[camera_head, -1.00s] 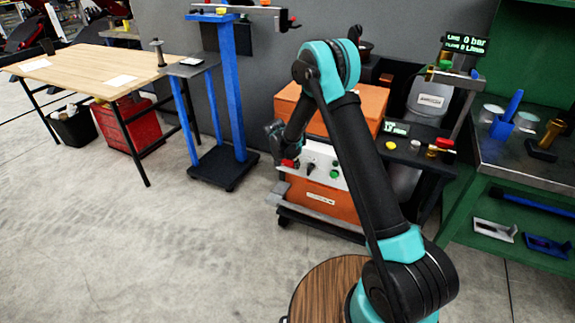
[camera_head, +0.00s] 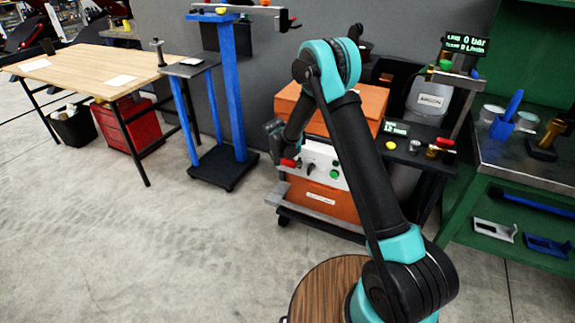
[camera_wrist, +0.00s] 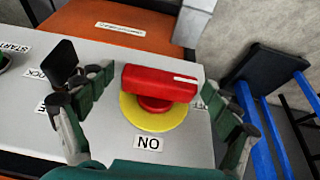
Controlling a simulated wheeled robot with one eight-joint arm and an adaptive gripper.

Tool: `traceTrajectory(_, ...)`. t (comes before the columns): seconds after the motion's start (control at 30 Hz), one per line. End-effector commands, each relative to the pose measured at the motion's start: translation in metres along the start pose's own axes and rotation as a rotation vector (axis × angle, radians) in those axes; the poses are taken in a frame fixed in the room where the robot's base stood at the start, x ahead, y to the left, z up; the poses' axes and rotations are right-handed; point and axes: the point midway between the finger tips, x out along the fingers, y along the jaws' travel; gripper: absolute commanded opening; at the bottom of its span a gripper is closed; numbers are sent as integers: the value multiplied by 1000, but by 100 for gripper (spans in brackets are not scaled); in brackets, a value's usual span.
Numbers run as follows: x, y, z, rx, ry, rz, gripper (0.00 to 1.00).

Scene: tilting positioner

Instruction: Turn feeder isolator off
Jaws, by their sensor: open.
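The isolator is a red rotary handle (camera_wrist: 160,83) on a yellow disc (camera_wrist: 150,117), set on the pale panel of the orange machine. In the wrist view the handle lies crosswise. The white mark on it is toward its right end, near a partly hidden label (camera_wrist: 200,106) that seems to read OFF. An upside-down ON label (camera_wrist: 149,143) is below the disc. My gripper (camera_wrist: 160,100) is open, with one finger on each side of the handle and visible gaps. In the head view the red handle (camera_head: 288,162) shows just below my gripper's end.
The panel (camera_head: 322,162) also carries a black knob, a green button (camera_head: 335,174) and a START label (camera_wrist: 14,48). A blue stand (camera_head: 232,90) is left of the machine. A green bench (camera_head: 520,160) is at right. Open floor lies at front left.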

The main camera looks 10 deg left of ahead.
Motion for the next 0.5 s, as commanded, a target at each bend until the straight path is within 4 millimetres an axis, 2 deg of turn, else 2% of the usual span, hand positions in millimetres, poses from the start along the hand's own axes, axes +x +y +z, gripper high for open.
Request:
traceTrajectory(0.17,-26,0,0,-1,0,0,90)
traceTrajectory(0.5,-89,0,0,-1,0,0,90)
